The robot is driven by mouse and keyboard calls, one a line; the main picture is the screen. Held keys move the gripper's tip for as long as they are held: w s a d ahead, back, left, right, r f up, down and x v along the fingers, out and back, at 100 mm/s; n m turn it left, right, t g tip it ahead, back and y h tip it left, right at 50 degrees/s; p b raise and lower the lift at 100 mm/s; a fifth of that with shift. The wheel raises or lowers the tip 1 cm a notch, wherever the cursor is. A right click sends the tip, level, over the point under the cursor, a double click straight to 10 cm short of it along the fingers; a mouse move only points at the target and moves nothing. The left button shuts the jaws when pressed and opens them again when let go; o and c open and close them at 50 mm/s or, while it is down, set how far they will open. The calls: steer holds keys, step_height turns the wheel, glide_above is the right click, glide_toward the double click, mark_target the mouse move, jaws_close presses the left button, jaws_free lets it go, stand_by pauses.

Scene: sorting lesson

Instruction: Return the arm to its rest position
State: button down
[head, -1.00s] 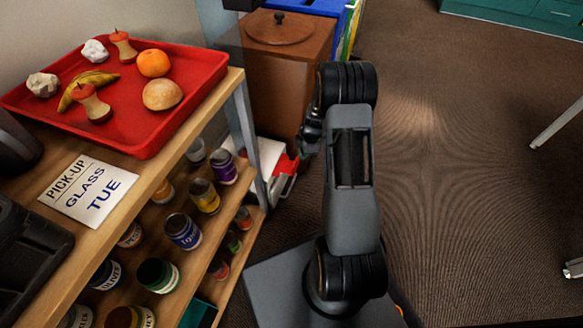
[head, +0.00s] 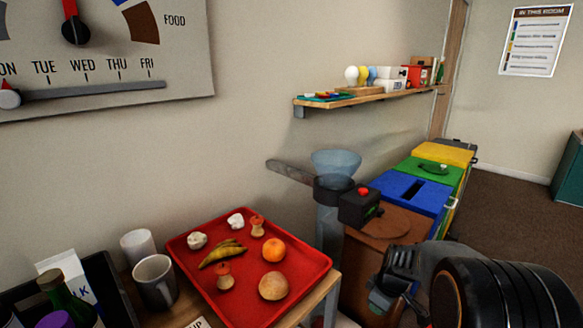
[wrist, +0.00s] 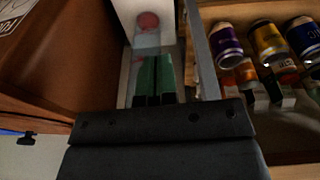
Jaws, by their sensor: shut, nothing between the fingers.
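My gripper (head: 385,300) shows in the head view at the lower right, beside the brown bin and to the right of the red tray. In the wrist view my gripper (wrist: 154,78) has its two greenish fingers side by side, shut with nothing between them. It hangs in the gap between the brown bin (wrist: 40,70) and the shelf unit with paint jars (wrist: 226,45). My dark arm joint (head: 495,295) fills the lower right corner of the head view. Most of my arm is out of frame.
The brown (head: 365,265), blue (head: 400,190), green (head: 432,172) and yellow (head: 447,152) bins line the wall. A wall shelf (head: 370,97) hangs above. Carpet (head: 520,215) at right is clear.

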steer(key=s+a+r+m+p, duration=0.2)
steer(key=s+r+p, duration=0.3)
steer(key=r, duration=0.6)
steer(key=s+a+r+m+t+h+p, duration=0.1)
steer(key=s+r+m+p, duration=0.3)
steer(key=r+p, duration=0.4)
steer(key=s+a+r+m+t+p, duration=0.1)
steer(key=s+a+r+m+p, duration=0.2)
steer(key=r, duration=1.2)
steer(key=shift+s+a+r+m+p, duration=0.2)
steer(key=shift+s+a+m+p, duration=0.2)
steer(key=shift+s+p, duration=1.65)
steer(key=shift+w+p, duration=0.3)
